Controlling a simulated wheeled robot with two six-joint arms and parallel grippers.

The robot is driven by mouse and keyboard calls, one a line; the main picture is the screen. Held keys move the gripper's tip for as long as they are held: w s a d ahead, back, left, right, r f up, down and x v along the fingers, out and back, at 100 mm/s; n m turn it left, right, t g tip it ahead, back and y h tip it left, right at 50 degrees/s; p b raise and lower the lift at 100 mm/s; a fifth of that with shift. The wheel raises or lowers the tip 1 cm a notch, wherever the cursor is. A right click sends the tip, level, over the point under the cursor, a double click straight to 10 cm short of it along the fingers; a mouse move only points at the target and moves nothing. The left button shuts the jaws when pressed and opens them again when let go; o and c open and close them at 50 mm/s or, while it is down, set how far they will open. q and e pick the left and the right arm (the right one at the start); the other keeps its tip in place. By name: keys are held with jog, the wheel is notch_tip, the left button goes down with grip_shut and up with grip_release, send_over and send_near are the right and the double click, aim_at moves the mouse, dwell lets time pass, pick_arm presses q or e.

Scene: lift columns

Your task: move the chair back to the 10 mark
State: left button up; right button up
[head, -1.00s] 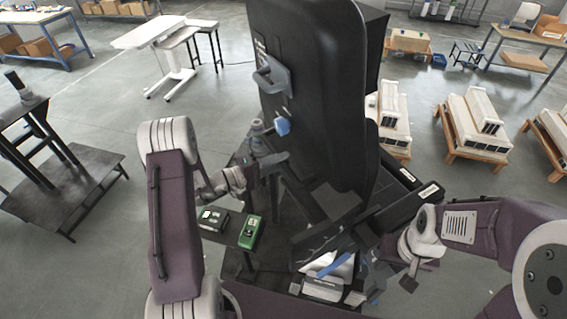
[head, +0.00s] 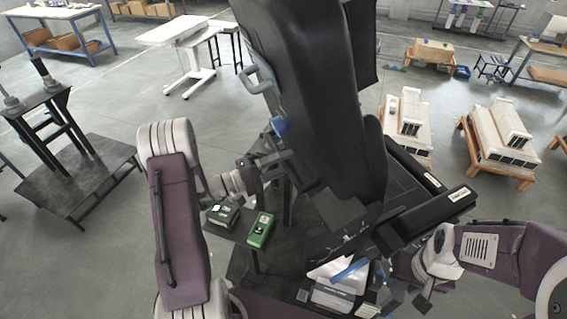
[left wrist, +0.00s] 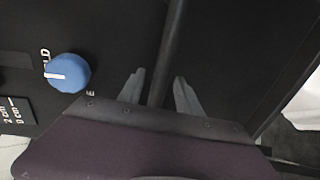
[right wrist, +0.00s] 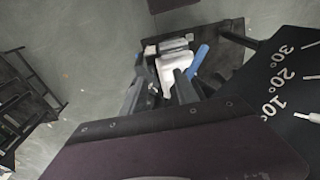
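The tall black chair back (head: 310,95) stands in the middle of the head view, leaning to the left in the picture. A blue knob (left wrist: 67,73) with a white line is on a black panel in the left wrist view, beside partly hidden lettering. My left gripper (left wrist: 158,92) is open, with a black bar (left wrist: 172,40) between its fingers and gaps on both sides. A dial (right wrist: 290,90) marked 30°, 20° and 10° is at the right wrist view's right edge, with a white mark (right wrist: 308,117) beside 10°. My right gripper (right wrist: 160,92) looks open and empty.
A green device (head: 260,229) and a dark box (head: 222,214) lie on a low dark shelf beside my left arm. A white item with a blue strip (head: 348,270) lies in front of the chair. Wooden pallets with white units (head: 500,140) stand right; floor between is clear.

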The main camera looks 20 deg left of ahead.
pick_arm(q)
jog(key=shift+s+a+f, duration=0.1)
jog(key=b+v, duration=0.4)
jog(key=v, duration=0.4)
jog(key=shift+s+a, duration=0.25)
dwell(0.4)
